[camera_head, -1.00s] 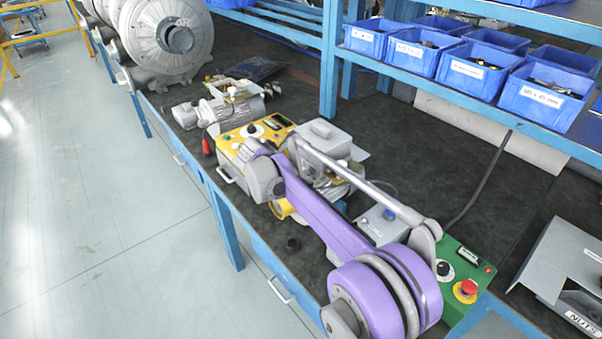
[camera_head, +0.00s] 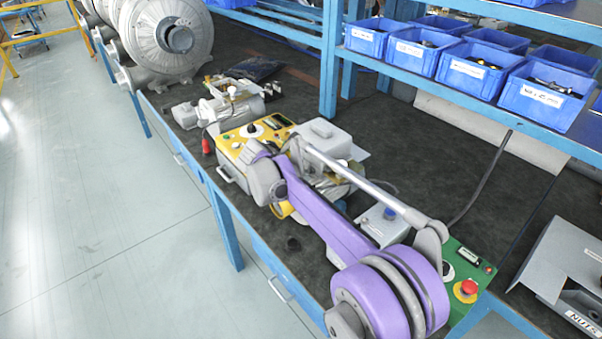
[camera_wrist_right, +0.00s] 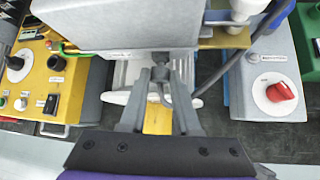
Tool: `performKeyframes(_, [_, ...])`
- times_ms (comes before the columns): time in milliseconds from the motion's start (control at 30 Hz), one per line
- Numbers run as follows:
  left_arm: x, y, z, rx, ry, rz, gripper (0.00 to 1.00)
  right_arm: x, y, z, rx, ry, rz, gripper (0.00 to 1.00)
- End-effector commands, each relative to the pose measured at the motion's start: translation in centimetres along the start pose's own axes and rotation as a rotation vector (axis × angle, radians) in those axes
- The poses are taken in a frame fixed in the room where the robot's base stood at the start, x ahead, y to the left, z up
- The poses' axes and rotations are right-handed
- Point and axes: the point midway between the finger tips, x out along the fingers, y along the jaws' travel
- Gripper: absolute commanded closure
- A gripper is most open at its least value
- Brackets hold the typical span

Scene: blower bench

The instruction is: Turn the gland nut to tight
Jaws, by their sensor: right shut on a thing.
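In the right wrist view, a grey terminal box (camera_wrist_right: 120,22) fills the upper middle. A small dark grey fitting, apparently the gland nut (camera_wrist_right: 176,61), shows under its edge, with a dark cable beside it. My right gripper (camera_wrist_right: 162,76) has its two grey fingers converging at this fitting, shut on it; the fingertips partly hide it. In the head view my purple right arm reaches up from the lower right to the grey box (camera_head: 321,131), and the wrist hides the nut there. My left gripper is in neither current view.
A yellow control box (camera_head: 231,147) stands left of the wrist. A grey box with a red knob (camera_wrist_right: 282,92) stands to the right in the wrist view. A green box (camera_head: 487,284) with a red button is near my arm. Blue bins (camera_head: 540,102) sit on the shelf.

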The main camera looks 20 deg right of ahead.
Motion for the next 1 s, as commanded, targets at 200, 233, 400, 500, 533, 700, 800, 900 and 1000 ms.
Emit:
performKeyframes(200, [0.5, 0.0, 0.4, 0.000, -0.003, 0.000, 0.50, 0.1, -0.4, -0.1, 0.088, 0.000, 0.089, 1.00])
performKeyframes(233, [0.6, 0.0, 0.5, 0.000, -0.003, 0.000, 0.50, 0.1, -0.4, -0.1, 0.104, 0.000, 0.106, 1.00])
performKeyframes(400, [1.0, 0.0, 0.8, 0.000, -0.005, 0.000, 0.50, 0.1, -0.6, -0.1, 0.195, 0.000, 0.197, 1.00])
performKeyframes(500, [1.2, 0.0, 1.0, 0.000, -0.006, 0.000, 0.50, 0.2, -0.8, -0.2, 0.247, 0.001, 0.248, 1.00])
performKeyframes(533, [1.3, 0.0, 1.0, 0.000, -0.007, 0.000, 0.50, 0.2, -0.8, -0.1, 0.262, 0.000, 0.262, 1.00])
performKeyframes(700, [1.6, 0.0, 1.2, 0.000, -0.008, 0.000, 0.50, 0.2, -0.9, -0.2, 0.332, 0.000, 0.332, 1.00])
performKeyframes(800, [1.6, 0.0, 1.3, 0.000, -0.008, 0.000, 0.50, 0.2, -1.0, -0.2, 0.361, 0.000, 0.362, 1.00])
performKeyframes(900, [1.7, 0.0, 1.3, 0.000, -0.009, 0.000, 0.50, 0.2, -1.0, -0.2, 0.383, 0.001, 0.383, 1.00])
performKeyframes(1000, [1.8, 0.0, 1.4, 0.000, -0.009, 0.000, 0.50, 0.2, -1.0, -0.2, 0.397, 0.001, 0.396, 1.00])
